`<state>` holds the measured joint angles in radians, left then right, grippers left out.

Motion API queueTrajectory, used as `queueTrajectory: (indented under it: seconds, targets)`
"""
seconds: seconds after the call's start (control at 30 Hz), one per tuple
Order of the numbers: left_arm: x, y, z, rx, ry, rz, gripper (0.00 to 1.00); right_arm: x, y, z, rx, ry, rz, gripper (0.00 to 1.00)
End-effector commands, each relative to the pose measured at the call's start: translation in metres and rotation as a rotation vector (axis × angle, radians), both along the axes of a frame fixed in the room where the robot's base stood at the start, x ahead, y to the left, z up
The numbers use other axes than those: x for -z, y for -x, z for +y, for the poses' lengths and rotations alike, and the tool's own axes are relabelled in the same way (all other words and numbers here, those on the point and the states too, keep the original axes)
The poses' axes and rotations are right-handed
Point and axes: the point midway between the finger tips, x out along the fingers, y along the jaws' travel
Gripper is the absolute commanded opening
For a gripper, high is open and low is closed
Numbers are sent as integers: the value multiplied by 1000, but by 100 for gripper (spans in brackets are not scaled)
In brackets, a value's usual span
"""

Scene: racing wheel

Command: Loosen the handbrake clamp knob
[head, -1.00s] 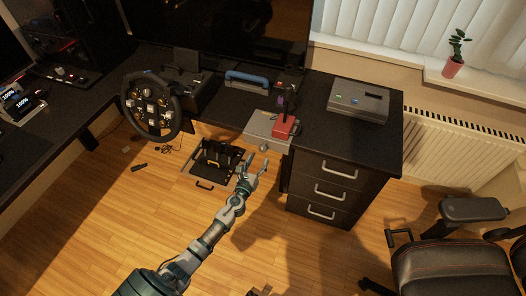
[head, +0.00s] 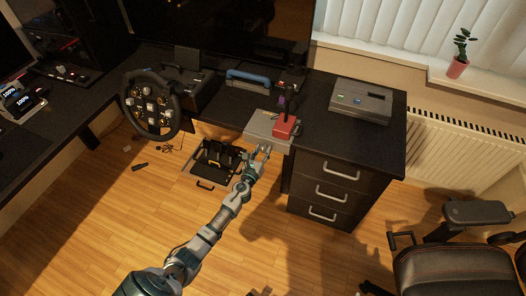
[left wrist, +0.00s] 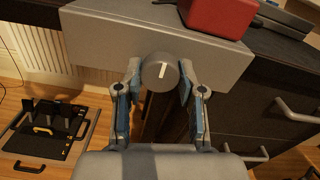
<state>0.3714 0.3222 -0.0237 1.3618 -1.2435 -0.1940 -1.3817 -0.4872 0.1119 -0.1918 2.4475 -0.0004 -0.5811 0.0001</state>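The handbrake (head: 286,126) is a red box with an upright dark lever, standing on a grey clamp plate (head: 262,126) at the desk's front edge. In the left wrist view the clamp knob (left wrist: 160,72) is a round dark grey knob with a white mark, on the front face of the grey clamp (left wrist: 110,42). My left gripper (head: 263,152) is at the clamp's front. In the left wrist view its open fingers (left wrist: 160,84) stand on either side of the knob, close to it; I cannot tell whether they touch it. My right gripper is not in view.
A drawer cabinet (head: 323,188) is right of the clamp, under the desk (head: 226,107). A pedal set (head: 214,160) lies on the floor at left. The steering wheel (head: 150,104) is mounted further left. A chair (head: 455,262) stands at the lower right.

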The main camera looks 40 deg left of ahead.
Motion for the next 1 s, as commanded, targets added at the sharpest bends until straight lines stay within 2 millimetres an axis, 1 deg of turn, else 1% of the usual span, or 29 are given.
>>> queueTrajectory:
  seconds: [0.27,0.47,0.67,1.0]
  targets:
    - [0,0,-1,3,26,-7,4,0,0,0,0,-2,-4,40]
    - [1,0,-1,2,116,-28,4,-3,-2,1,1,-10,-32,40]
    - [1,0,0,0,272,-66,4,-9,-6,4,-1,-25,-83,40]
    - [0,0,0,-2,588,-142,4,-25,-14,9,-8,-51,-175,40]
